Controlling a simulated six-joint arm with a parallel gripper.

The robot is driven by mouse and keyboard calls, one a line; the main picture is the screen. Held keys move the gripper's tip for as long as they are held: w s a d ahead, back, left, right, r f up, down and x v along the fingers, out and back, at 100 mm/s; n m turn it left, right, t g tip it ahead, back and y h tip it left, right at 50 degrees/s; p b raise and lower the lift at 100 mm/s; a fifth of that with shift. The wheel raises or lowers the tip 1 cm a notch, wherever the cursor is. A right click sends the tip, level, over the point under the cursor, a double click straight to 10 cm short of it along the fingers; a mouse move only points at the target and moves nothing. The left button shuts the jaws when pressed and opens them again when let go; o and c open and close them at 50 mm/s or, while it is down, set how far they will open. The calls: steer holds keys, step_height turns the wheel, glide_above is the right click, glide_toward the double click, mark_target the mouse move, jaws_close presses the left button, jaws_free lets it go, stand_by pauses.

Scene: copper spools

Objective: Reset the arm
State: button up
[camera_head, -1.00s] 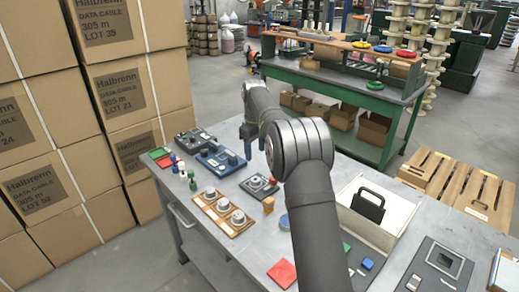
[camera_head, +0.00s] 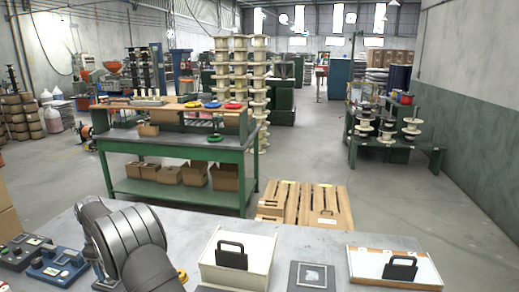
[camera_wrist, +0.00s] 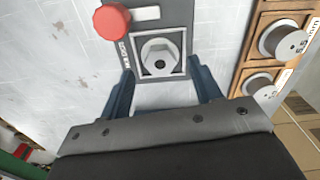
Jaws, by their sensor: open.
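My gripper (camera_wrist: 161,78) is open in the wrist view, with its two blue-grey fingers apart. A hex nut-like piece (camera_wrist: 160,58) in a square frame on a dark device shows just beyond and between the fingertips. I cannot tell how far above it the fingers are. Nothing is seen held. In the head view my dark arm crosses the lower left, and my gripper is hidden there.
A red knob (camera_wrist: 111,21) stands beside the fingers. A wooden rack (camera_wrist: 258,60) with round spools lies to the right. In the head view the grey workbench (camera_head: 335,240) carries a white bin (camera_head: 236,262) and a white tray (camera_head: 393,270); a green table (camera_head: 180,148) stands beyond.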

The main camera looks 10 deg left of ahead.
steer(key=shift+r, duration=0.45)
